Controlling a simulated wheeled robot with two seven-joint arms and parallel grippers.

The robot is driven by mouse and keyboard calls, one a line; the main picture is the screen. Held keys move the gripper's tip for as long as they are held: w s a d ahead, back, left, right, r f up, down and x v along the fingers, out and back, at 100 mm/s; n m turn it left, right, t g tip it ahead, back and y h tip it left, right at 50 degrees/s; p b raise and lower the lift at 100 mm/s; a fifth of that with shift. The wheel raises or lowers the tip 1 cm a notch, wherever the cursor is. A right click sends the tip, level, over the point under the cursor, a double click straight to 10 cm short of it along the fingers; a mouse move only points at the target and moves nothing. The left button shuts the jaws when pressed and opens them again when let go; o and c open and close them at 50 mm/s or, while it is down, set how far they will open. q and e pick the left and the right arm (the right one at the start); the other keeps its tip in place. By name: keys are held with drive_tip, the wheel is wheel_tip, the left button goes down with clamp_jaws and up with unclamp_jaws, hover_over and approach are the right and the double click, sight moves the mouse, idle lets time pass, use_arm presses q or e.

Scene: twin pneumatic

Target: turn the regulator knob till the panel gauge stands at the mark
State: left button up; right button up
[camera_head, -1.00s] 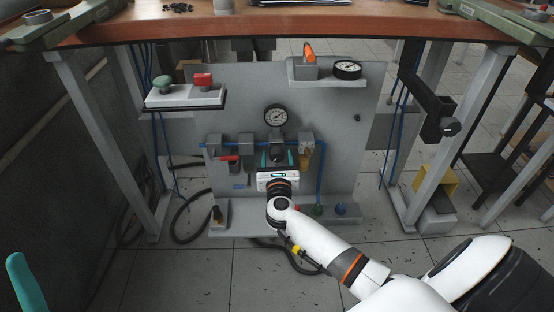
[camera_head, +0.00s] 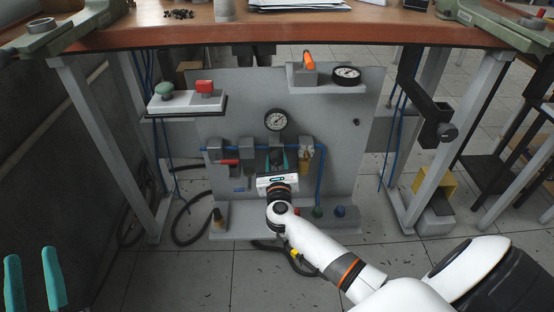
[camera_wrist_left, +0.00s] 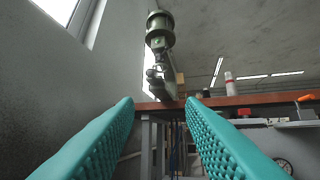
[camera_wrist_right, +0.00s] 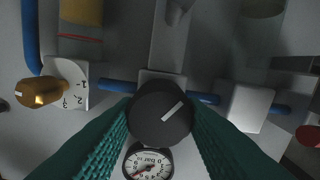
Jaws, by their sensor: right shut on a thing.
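The regulator knob (camera_wrist_right: 163,112) is dark and round with a white line across its face. In the right wrist view it sits between the teal fingers of my right gripper (camera_wrist_right: 161,118), which is shut on it. In the head view my right gripper (camera_head: 277,164) is in front of the panel and hides the knob. The panel gauge (camera_head: 275,120) is white-faced with a dark rim, just above that gripper. It also shows in the right wrist view (camera_wrist_right: 148,163), partly cut off; its reading against the mark is too small to tell. My left gripper (camera_head: 34,282) is open and empty, at the lower left.
The grey panel (camera_head: 343,128) stands under the wooden table (camera_head: 190,38). A shelf at its upper right holds a second gauge (camera_head: 347,73) and an orange lever (camera_head: 309,60). A red-handled valve (camera_head: 229,162) is left of my right gripper. A brass knob (camera_wrist_right: 38,92) stands beside a numbered plate.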

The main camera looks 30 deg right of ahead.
drive_tip(key=n+p, duration=0.2)
drive_tip(key=shift+r+n, duration=0.1)
drive_tip(key=shift+n, duration=0.3)
use_arm(q)
wheel_tip(320, 180, down, 14)
drive_tip(key=a+g+y+p, duration=0.2)
drive_tip(key=g+y, duration=0.2)
drive_tip(key=g, duration=0.7)
use_arm(e)
drive_tip(key=shift+a+n, duration=0.1)
drive_tip(key=shift+n, duration=1)
drive_tip(key=shift+n+p, duration=0.9)
drive_tip(key=shift+n, duration=0.3)
drive_tip(key=n+p, duration=0.1)
drive_tip(key=n, duration=0.1)
drive_tip(key=shift+f+n, duration=0.2)
drive_tip(key=shift+n, duration=0.2)
use_arm(q)
drive_tip(key=s+a+f+g+y, duration=0.1)
drive_tip(key=s+a+f+g, duration=0.1)
drive_tip(key=s, duration=0.4)
drive_tip(key=s+a+f+n+g+y, duration=0.1)
drive_tip(key=s+a+f+g, duration=0.2)
drive_tip(key=s+f+g, duration=0.2)
drive_tip(key=shift+s+f+g+p, duration=0.3)
drive_tip(key=shift+s+g, duration=0.5)
drive_tip(key=shift+g, duration=0.4)
use_arm(e)
drive_tip(key=o, duration=1)
